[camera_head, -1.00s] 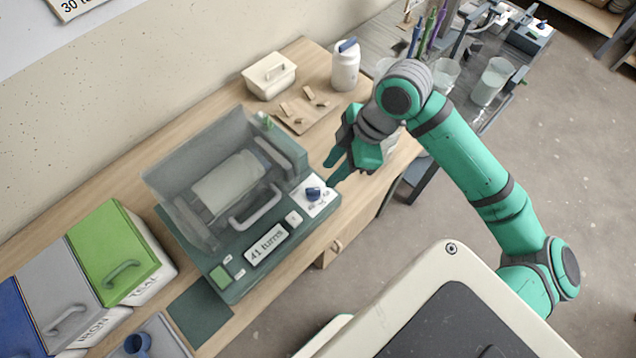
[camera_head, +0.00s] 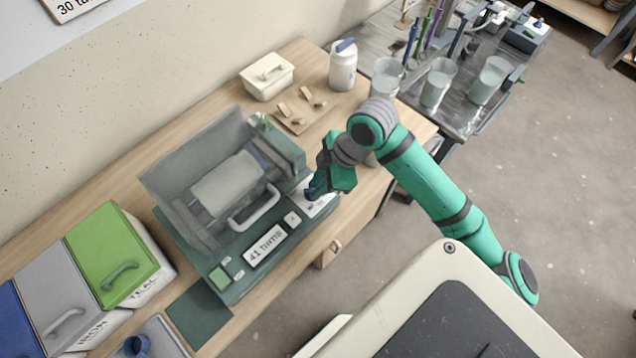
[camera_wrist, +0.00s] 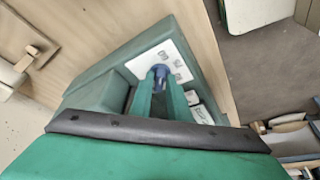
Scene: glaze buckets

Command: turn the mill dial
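The mill dial is a small blue knob (camera_head: 312,189) on a white marked plate at the front right corner of the dark green mill (camera_head: 218,272). My gripper (camera_head: 319,184) is at the dial and partly covers it in the head view. In the wrist view, the two green fingers (camera_wrist: 160,82) point down at the blue dial (camera_wrist: 159,71), one on each side of it. I cannot tell whether they press on it. The white plate (camera_wrist: 176,52) shows around the fingertips. The mill's display (camera_head: 265,245) reads 41 turns.
The mill's clear cover (camera_head: 180,165) stands raised behind the drum. A white lidded box (camera_head: 268,77), a white jar (camera_head: 343,68) and a wooden board stand at the back. Coloured bins (camera_head: 112,250) stand at the left. A table with beakers is at the upper right.

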